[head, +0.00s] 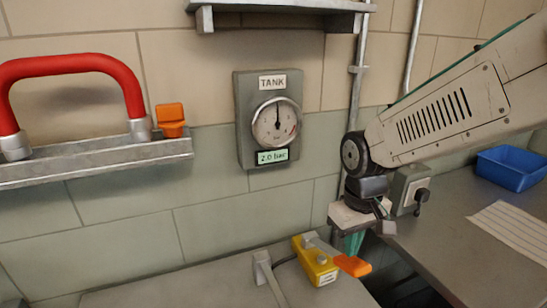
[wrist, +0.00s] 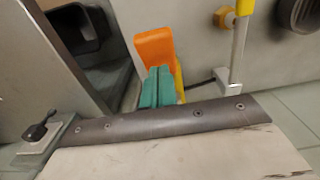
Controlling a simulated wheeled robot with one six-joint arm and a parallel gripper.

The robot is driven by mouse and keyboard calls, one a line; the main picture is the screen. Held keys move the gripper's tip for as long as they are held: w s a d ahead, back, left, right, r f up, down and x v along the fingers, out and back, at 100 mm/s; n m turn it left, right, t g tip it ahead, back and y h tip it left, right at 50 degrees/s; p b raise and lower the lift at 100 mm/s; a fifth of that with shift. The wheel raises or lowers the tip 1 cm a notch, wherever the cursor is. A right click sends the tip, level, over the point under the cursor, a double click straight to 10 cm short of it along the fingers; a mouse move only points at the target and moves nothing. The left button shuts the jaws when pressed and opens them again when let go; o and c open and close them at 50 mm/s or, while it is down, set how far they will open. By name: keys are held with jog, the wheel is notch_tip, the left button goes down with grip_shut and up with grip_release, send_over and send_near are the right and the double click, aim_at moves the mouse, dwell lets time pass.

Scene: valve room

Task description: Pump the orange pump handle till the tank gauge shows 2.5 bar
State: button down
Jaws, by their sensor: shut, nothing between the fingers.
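The tank gauge (head: 275,122) hangs on the wall in the head view; its display reads 2.0 bar and its needle points about straight up. The yellow pump (head: 316,263) sits on the bench below, with its orange handle (head: 352,265) sticking out low to the right. My gripper (head: 352,244) has teal fingers, shut and empty, pointing down just above and behind the handle. In the wrist view the shut fingers (wrist: 158,87) overlap the lower part of the upright-looking orange handle (wrist: 154,47). Whether they touch it I cannot tell.
A grey bracket (head: 266,275) stands left of the pump. A blue bin (head: 513,168) and a paper sheet (head: 515,230) lie on the right counter. A red bar (head: 75,65) is at left.

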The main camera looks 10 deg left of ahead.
jog(key=shift+f, duration=4.25)
jog(key=shift+r, duration=4.3)
jog(key=shift+r, duration=2.5)
